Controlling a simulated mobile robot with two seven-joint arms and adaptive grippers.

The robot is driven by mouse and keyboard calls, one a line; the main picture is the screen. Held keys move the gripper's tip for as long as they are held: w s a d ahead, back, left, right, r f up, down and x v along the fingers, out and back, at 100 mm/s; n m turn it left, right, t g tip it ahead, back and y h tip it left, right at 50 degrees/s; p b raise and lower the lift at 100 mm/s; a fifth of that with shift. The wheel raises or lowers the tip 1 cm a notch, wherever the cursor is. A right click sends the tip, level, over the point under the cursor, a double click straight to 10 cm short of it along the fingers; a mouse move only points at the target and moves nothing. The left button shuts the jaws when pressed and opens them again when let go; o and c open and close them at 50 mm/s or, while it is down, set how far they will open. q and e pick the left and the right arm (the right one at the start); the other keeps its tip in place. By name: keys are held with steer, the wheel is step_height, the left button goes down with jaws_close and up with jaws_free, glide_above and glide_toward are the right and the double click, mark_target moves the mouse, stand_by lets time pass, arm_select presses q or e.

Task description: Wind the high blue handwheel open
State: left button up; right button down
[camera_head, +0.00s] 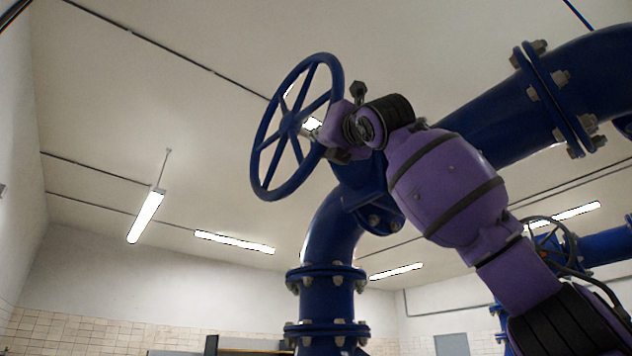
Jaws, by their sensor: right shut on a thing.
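The high blue handwheel (290,122) is a spoked wheel at the upper middle of the head view, seen at an angle. It sits at the bend of a thick blue pipe (335,220). My right arm, purple and black, comes in from the lower right. My right gripper (330,135) is at the right side of the wheel's rim and is shut on it. The fingertips are partly hidden by the gripper's own body. My left gripper is not in view.
The blue pipe runs on to the upper right with a bolted flange (553,97). A second, smaller handwheel (550,245) stands behind my right arm at the right. Hanging ceiling lights (146,216) are far off. The space left of the wheel is clear.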

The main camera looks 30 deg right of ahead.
steer(key=s+r+g, duration=0.1)
steer(key=r, duration=0.1)
steer(key=s+r+g, duration=0.1)
steer(key=s+r, duration=0.1)
steer(key=shift+s+r+n+y, duration=0.15)
steer(key=shift+s+n+y, duration=0.05)
steer(key=shift+n+y, duration=0.2)
steer(key=shift+w+g, duration=0.1)
steer(key=shift+g, duration=0.2)
steer(key=shift+w+d, duration=0.1)
steer(key=shift+w, duration=0.05)
steer(key=c, duration=1.5)
jaws_free()
steer(key=shift+f, duration=0.2)
steer(key=v, duration=1.2)
steer(key=shift+r, duration=0.1)
steer(key=shift+c, duration=0.3)
